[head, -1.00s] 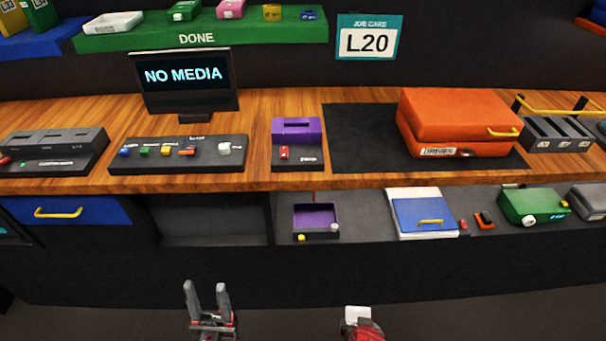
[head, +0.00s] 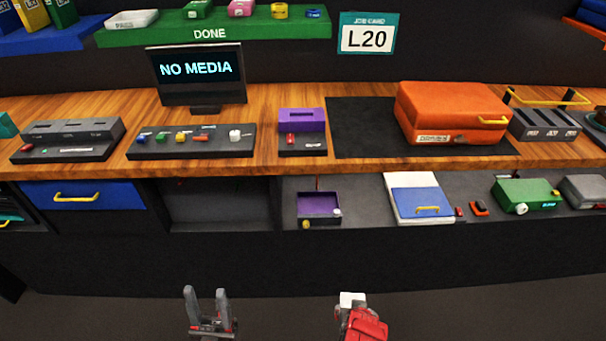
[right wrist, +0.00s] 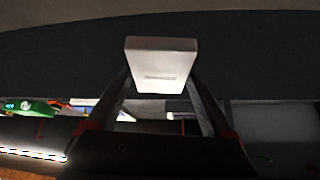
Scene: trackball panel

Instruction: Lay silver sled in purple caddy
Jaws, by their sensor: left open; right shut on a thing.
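The silver sled, a pale flat block, is held between the fingers of my right gripper (right wrist: 162,105); it shows in the right wrist view (right wrist: 160,62) and, small, in the head view (head: 352,299). The purple caddy (head: 319,205), a shallow open tray with a purple inside, stands on the lower shelf, well beyond the grippers. A yellow knob and a pale knob sit at its front; its inside looks empty. My left gripper (head: 208,306) is open and empty at the bottom of the head view, left of the right one.
A purple slotted block (head: 302,120) stands on the wooden bench (head: 270,168) above the caddy. A blue-and-white folder (head: 418,199) and a green box (head: 526,194) lie to the caddy's right on the shelf. An orange case (head: 453,110) sits on a black mat. Open space lies before the shelf.

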